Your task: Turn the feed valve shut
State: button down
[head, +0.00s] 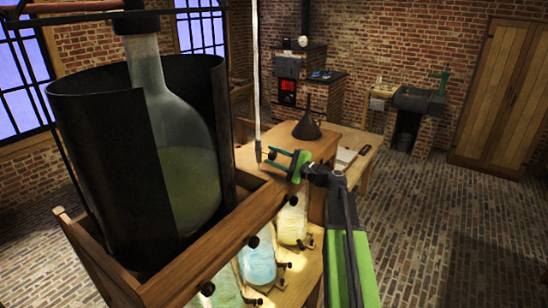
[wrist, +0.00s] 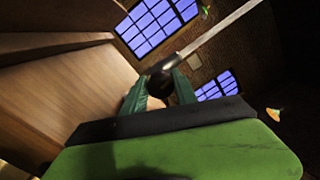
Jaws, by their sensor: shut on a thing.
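My gripper (head: 268,157) reaches left across the front of the wooden rack. In the wrist view its two green fingers close on a dark rounded piece (wrist: 161,84). A pale rod (wrist: 215,31) runs from this piece to the upper right.
A large glass flask (head: 190,185) of greenish liquid stands in a black cylinder (head: 95,150), close on the left. A dark funnel (head: 307,127) stands on the wooden bench behind. The brick floor at right is clear.

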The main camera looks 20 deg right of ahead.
jog(key=shift+r+m, duration=0.1)
jog(key=shift+m, duration=0.4)
jog(key=c, duration=1)
grip_release()
jog(key=b+v, duration=0.1)
jog(key=v, duration=1.6)
jog(key=shift+s+d, duration=0.1)
jog(key=shift+s, duration=0.05)
